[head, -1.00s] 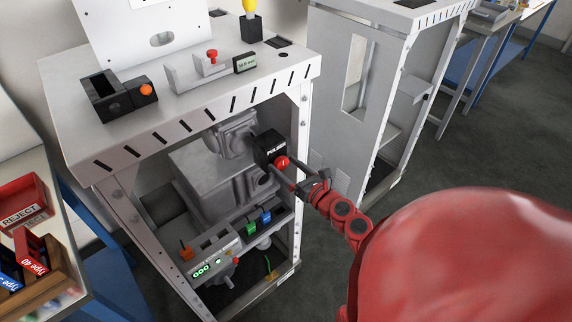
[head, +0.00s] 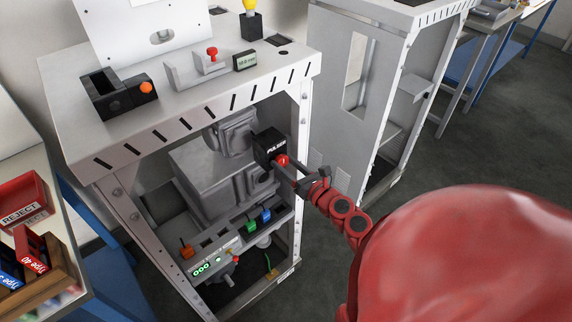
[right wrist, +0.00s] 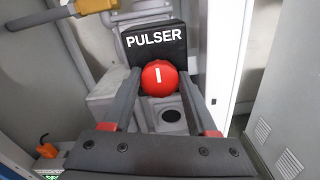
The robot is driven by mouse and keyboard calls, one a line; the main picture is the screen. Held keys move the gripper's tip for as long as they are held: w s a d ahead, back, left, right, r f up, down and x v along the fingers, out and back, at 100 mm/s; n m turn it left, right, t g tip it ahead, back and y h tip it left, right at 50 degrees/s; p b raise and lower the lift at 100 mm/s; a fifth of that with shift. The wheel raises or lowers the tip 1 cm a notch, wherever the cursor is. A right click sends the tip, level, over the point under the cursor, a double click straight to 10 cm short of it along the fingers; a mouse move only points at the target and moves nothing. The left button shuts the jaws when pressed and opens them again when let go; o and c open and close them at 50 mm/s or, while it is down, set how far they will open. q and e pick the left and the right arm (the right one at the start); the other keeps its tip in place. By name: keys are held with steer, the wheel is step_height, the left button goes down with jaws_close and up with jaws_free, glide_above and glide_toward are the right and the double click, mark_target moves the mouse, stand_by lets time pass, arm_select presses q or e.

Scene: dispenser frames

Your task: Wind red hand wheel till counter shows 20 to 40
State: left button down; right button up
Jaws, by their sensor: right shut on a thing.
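The red hand wheel (head: 282,160) is a small round knob with a white mark, on the front of a black box labelled PULSER (head: 268,146). In the right wrist view the wheel (right wrist: 158,77) sits between my right gripper's two fingers, its white mark near upright. My right gripper (head: 287,168) is shut on the wheel, reaching in from the right. The counter (head: 205,268) on the grey panel low in the frame shows green digits that look like zeros, too small to read surely. My left gripper is not in view.
The white frame's right post (head: 303,135) stands close beside my right gripper. Green and blue blocks (head: 251,222) sit below the wheel. A small display (head: 245,61) and a red-topped button (head: 211,51) are on the top plate. A second cabinet (head: 345,100) stands to the right.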

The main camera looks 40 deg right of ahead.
steer(key=shift+f+m+b, duration=0.15)
steer(key=shift+m+b, duration=0.25)
steer(key=shift+m, duration=1.1)
steer(key=m, duration=0.3)
steer(key=shift+d+r+m, duration=0.1)
steer(key=shift+r+m, duration=0.1)
steer(key=shift+m, duration=0.1)
steer(key=m+p, duration=0.2)
steer(key=m, duration=0.3)
steer(key=shift+m, duration=0.3)
steer(key=m+p, duration=0.2)
steer(key=m, duration=0.2)
steer(key=shift+d+f, duration=0.1)
steer(key=shift+f, duration=0.05)
steer(key=shift+f+m+p, duration=0.1)
steer(key=shift+m+p, duration=0.55)
steer(key=shift+m, duration=0.15)
